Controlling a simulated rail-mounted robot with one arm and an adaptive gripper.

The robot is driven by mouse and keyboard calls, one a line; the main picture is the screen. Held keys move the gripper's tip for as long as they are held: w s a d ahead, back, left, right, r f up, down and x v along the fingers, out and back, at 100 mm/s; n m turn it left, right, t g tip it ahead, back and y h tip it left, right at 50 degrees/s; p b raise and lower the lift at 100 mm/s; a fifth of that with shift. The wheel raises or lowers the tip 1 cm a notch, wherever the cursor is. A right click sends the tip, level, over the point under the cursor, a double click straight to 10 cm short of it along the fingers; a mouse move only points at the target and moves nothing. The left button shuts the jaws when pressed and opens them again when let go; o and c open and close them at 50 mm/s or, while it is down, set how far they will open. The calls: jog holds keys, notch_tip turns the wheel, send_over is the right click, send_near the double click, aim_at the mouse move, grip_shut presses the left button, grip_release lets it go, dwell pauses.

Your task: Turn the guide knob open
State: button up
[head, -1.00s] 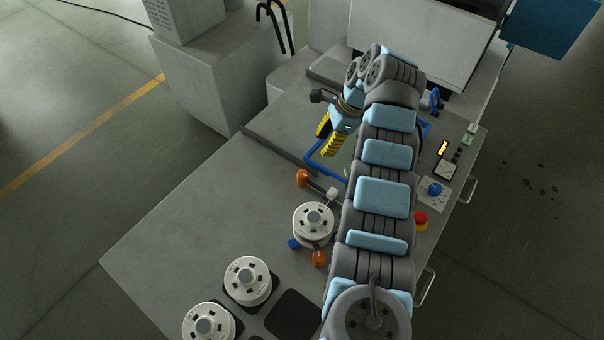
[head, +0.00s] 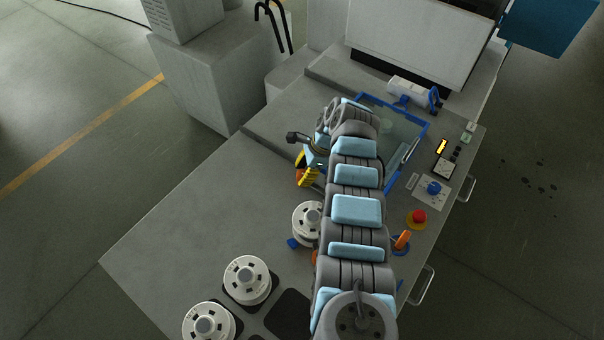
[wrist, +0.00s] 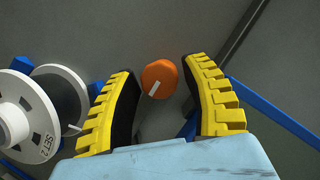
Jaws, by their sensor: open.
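An orange round knob (wrist: 159,78) with a white line on it shows in the wrist view, between the two yellow fingers of my gripper (wrist: 160,68). The fingers are spread on either side of it with a gap each side; I see no contact. The white line slants. In the head view my gripper (head: 307,178) points down just behind a white spool, and only bits of orange show around its fingers, so the knob is mostly hidden there.
A white spool (head: 303,222) stands near my gripper; the wrist view shows a white spool (wrist: 20,115) marked SET 2 at left. A blue-framed basin (head: 425,130), a red button (head: 418,217) and an orange lever (head: 402,240) lie right of my arm.

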jog(key=shift+a+f, duration=0.1)
jog(key=shift+f, duration=0.1)
jog(key=shift+c, duration=0.2)
grip_shut()
